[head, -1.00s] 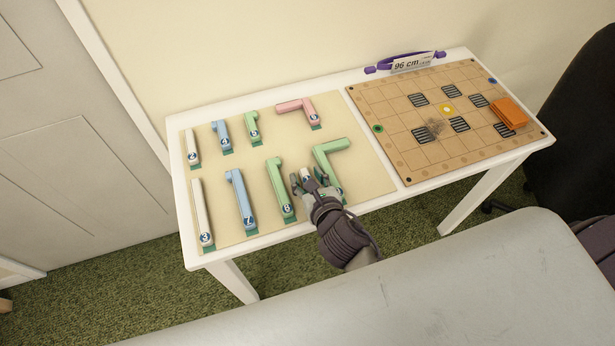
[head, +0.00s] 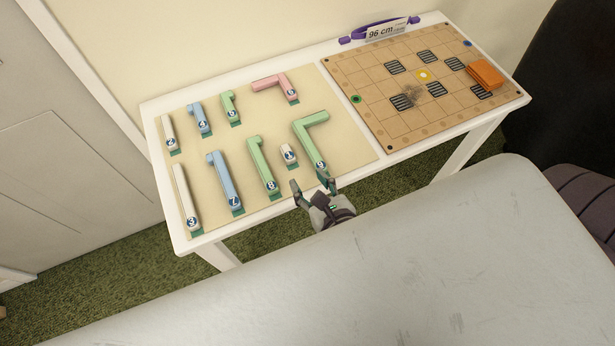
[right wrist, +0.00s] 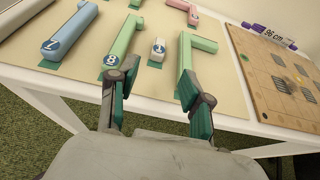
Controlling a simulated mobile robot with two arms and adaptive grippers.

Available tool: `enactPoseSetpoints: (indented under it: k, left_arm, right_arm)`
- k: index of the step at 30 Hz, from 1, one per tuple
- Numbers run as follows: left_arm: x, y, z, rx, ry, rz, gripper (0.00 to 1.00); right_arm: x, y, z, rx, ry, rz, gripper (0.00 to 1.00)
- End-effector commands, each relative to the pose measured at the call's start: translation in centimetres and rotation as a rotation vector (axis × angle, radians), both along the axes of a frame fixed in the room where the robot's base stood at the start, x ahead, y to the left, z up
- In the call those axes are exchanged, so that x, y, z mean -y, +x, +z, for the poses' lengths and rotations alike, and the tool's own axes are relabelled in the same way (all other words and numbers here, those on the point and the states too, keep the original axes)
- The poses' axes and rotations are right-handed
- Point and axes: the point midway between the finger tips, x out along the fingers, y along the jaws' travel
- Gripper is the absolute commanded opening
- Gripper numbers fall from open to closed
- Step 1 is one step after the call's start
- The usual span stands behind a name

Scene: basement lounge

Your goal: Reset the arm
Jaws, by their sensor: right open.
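My right gripper (head: 313,190) is open and empty at the front edge of the white table (head: 250,229). In the right wrist view its two fingers (right wrist: 155,92) stand wide apart. A small white numbered block (head: 289,155) lies beyond and between the fingers, apart from them; it also shows in the right wrist view (right wrist: 158,50). A green L-shaped block (head: 312,138) lies to its right and a green block marked 8 (head: 262,165) to its left. My left gripper is not in view.
A beige mat (head: 350,139) carries several numbered white, blue, green and pink blocks. A brown grid board (head: 410,120) bears an orange block (head: 485,74). A purple-handled "96 cm" sign (head: 388,29) stands behind it. A large grey surface (head: 400,260) fills the foreground.

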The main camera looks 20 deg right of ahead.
Motion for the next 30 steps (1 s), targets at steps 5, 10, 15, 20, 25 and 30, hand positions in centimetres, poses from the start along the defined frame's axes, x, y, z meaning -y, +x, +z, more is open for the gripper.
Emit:
enactPoseSetpoints:
  k: [5,10,15,20,25,30]
  left_arm:
    - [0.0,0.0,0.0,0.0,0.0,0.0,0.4]
    - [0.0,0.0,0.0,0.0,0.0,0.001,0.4]
    - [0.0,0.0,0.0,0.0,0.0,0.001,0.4]
    - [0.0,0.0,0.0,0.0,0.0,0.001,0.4]
    - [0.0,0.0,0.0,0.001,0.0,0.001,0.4]
    - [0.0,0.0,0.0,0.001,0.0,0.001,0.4]
  right_arm:
    - [0.0,0.0,0.0,0.0,0.0,0.0,0.49]
    - [0.0,0.0,0.0,0.0,0.0,0.0,0.49]
    - [0.4,0.1,-0.1,-0.015,0.047,-0.036,0.49]
    - [2.9,0.1,-1.0,-0.098,0.362,-0.275,0.49]
    - [6.0,-1.0,-2.8,-0.205,0.894,-0.721,0.49]
    - [7.5,-3.1,-4.3,-0.258,1.383,-1.203,0.49]
